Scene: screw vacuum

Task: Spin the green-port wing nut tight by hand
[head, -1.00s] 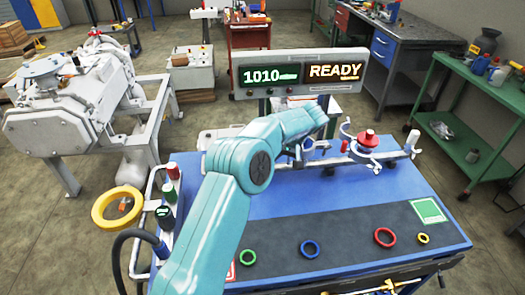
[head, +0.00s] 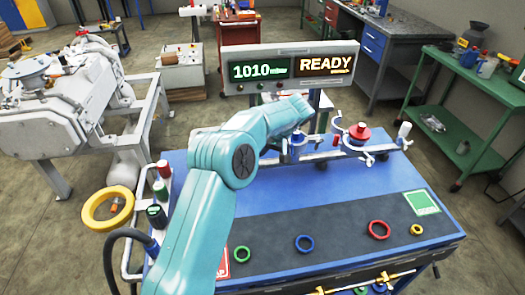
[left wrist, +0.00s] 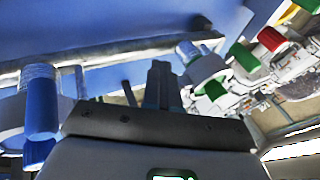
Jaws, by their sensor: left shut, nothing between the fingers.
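My left arm reaches over the blue bench (head: 290,200) toward the port rail at its back. In the left wrist view my left gripper (left wrist: 163,82) has its narrow dark fingers together, with nothing between them. A green cylindrical part (left wrist: 243,57) and another green part (left wrist: 215,88) are right of the fingers, apart from them. I cannot tell which, if either, is the green-port wing nut. A blue part (left wrist: 42,105) is at left. My right gripper is not seen.
A display (head: 290,68) reading 1010 and READY stands behind the rail. A large yellow ring (head: 108,207) is at left.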

